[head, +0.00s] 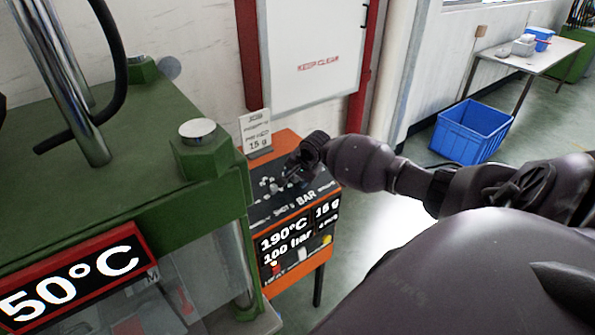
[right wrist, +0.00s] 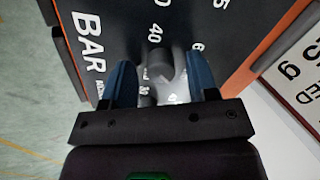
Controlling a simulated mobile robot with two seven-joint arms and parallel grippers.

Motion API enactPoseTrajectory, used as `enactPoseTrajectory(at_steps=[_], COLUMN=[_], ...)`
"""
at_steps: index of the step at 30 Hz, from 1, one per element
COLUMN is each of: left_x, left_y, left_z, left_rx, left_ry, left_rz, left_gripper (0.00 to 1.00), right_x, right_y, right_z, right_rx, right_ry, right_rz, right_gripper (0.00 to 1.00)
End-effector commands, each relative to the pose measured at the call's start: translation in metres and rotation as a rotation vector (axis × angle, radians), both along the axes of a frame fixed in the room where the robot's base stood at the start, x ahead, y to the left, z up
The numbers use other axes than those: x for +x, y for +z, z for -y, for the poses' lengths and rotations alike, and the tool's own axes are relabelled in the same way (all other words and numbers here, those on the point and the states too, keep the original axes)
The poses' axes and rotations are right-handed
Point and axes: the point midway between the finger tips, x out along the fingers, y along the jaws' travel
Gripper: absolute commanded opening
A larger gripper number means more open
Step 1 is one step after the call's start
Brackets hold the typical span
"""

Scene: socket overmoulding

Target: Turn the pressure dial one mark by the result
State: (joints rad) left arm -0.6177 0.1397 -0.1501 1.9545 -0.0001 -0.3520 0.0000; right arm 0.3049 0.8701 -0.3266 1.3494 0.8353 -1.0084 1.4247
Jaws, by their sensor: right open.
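The pressure dial (right wrist: 160,65) is a grey knob on a dark panel marked BAR with numbers around it, in the right wrist view. My right gripper (right wrist: 165,85) is open, with its two blue fingers on either side of the knob. I cannot tell whether they touch it. In the head view my right gripper (head: 296,172) is over the top of the orange control box (head: 285,138) and hides the dial. The box's front display (head: 297,232) reads 190°C, 100 bar and 15 g. My left gripper is not in view.
A card stand reading 15 g (head: 256,134) stands at the back of the box. The green press (head: 110,150) with a red-framed temperature display (head: 75,277) is close on the left. A blue crate (head: 470,131) sits on the floor behind, near a table (head: 530,58).

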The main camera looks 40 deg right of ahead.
Motion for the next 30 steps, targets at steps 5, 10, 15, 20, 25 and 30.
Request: enactPoseTrajectory(at_steps=[5, 10, 15, 20, 25, 30], left_x=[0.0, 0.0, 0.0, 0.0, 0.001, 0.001], left_y=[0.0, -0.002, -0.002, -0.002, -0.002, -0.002], left_z=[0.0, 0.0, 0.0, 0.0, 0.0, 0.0], left_rx=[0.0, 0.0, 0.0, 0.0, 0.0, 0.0], left_ry=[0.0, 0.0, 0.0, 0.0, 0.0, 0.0], left_rz=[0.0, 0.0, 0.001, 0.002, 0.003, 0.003], left_gripper=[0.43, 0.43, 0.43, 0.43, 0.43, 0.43], right_x=[-0.001, -0.008, -0.022, -0.034, -0.044, -0.048], right_y=[0.003, 0.017, 0.043, 0.068, 0.087, 0.096], right_z=[0.0, 0.0, 0.0, -0.001, -0.002, -0.002], right_rx=[-0.001, -0.001, -0.001, -0.001, -0.001, -0.001], right_ry=[0.0, 0.002, 0.002, 0.002, 0.0, 0.0], right_rz=[0.001, 0.002, 0.002, 0.001, 0.0, 0.0], right_gripper=[0.54, 0.54, 0.54, 0.54, 0.54, 0.54])
